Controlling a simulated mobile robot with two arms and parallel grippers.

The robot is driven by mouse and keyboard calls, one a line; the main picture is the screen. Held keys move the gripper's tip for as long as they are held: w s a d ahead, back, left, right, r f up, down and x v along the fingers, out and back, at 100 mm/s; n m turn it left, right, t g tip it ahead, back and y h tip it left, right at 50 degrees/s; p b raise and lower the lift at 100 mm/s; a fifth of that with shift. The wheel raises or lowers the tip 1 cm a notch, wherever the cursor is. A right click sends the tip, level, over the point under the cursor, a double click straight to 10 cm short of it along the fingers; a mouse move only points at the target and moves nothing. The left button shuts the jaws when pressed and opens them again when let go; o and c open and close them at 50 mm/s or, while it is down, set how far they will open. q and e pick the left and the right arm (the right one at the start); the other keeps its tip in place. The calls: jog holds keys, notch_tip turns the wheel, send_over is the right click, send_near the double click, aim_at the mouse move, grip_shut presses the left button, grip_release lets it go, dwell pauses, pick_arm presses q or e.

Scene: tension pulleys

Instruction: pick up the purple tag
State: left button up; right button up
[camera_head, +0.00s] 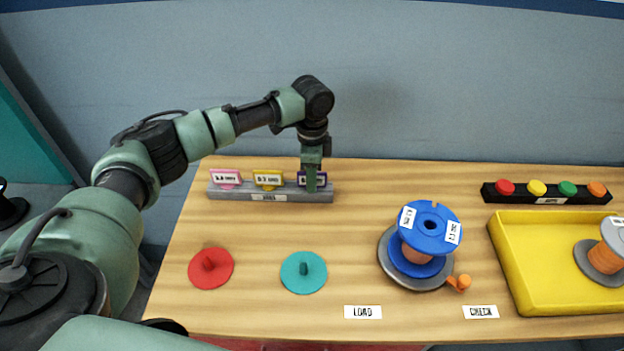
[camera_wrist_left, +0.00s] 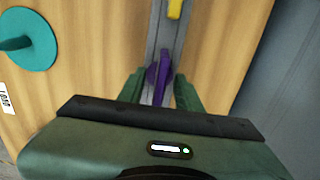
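The purple tag (camera_head: 323,182) stands in the right end of a grey rack (camera_head: 240,193) at the back left of the table. My left gripper (camera_head: 311,187) points down over it and covers its middle. In the left wrist view the purple tag (camera_wrist_left: 159,73) stands between the two fingers of the left gripper (camera_wrist_left: 160,90). The fingers are apart, with a gap visible on each side of the tag. My right gripper is not in view.
A yellow tag (camera_head: 268,178) and a pink tag (camera_head: 225,176) stand in the same rack, to the left. A red disc (camera_head: 211,268), a teal disc (camera_head: 303,272) and a blue spool (camera_head: 428,232) are nearer the front. A yellow tray (camera_head: 530,297) is at right.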

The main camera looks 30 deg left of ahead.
pick_arm(q)
jog(key=shift+s, duration=0.1)
grip_shut()
jog(key=shift+r, duration=0.1)
notch_tip(320, 180, up, 20)
jog(key=shift+b, duration=0.45)
